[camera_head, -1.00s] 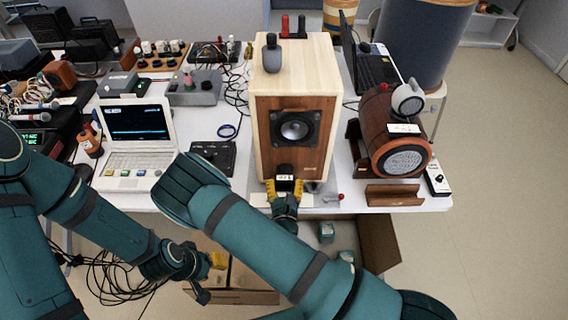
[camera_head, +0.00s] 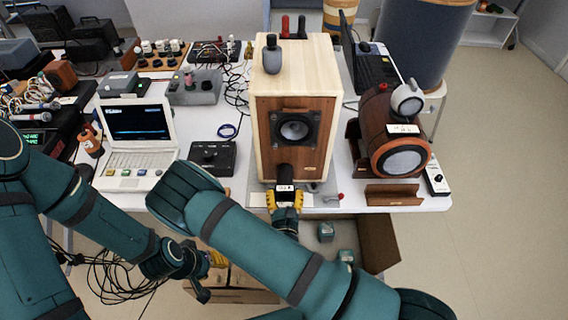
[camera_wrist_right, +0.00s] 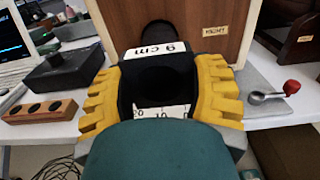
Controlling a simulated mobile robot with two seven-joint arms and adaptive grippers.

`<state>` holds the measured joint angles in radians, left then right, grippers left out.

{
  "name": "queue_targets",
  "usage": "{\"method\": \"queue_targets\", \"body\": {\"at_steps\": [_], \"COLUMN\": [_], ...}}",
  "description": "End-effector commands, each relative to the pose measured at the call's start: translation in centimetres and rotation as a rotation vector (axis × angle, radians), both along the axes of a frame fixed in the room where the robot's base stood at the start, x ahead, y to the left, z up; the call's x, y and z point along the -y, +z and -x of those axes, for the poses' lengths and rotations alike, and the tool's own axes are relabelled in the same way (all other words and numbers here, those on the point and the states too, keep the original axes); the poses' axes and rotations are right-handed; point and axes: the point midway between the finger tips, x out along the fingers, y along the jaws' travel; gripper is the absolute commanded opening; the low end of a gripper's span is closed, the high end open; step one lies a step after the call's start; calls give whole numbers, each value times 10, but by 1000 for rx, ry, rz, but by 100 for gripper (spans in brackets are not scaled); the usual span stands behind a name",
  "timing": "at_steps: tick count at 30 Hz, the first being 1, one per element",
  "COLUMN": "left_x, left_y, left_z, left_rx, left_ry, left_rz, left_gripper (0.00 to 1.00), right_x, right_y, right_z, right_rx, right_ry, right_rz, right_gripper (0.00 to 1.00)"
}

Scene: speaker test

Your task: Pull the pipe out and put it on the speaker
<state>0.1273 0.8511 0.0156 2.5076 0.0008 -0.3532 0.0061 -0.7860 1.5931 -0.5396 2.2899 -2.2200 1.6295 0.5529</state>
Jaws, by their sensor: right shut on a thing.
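The wooden speaker (camera_head: 264,140) stands on the white table, with a round driver in its brown front. The pipe (camera_head: 285,174) is a short black tube with a white band, at the speaker's lower front. My right gripper (camera_head: 285,199) is shut on the near part of the pipe. In the right wrist view the pipe (camera_wrist_right: 158,32) lies between the yellow fingers, its band reading "9 cm". Its far end points at the speaker; I cannot tell whether it is still inside. My left gripper (camera_head: 207,262) hangs low left, its finger opening unclear.
A grey bottle-like object (camera_head: 272,56) stands on the speaker top; the top's front is bare. A barrel-shaped speaker (camera_head: 402,132) stands to the right, a laptop (camera_head: 140,145) to the left. A red-knobbed lever (camera_wrist_right: 290,88) lies right of the gripper.

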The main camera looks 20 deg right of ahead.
Motion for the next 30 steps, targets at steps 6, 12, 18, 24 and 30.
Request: {"method": "queue_targets", "body": {"at_steps": [6, 12, 18, 24, 30], "left_x": [0, 0, 0, 0, 0], "left_y": [1, 2, 2, 3, 3], "left_z": [0, 0, 0, 0, 0], "left_rx": [0, 0, 0, 0, 0], "left_ry": [0, 0, 0, 0, 0], "left_rz": [0, 0, 0, 0, 0], "left_gripper": [41, 41, 41, 41, 41], "right_x": [-3, -4, -6, -8, -10], "right_y": [0, 0, 0, 0, 0], "right_z": [8, 15, 21, 28, 35], "right_rx": [0, 0, 1, 1, 0], "right_ry": [1, 0, 1, 0, 0], "right_rz": [0, -1, 0, 0, 0], "right_gripper": [15, 15, 15, 15, 15]}}
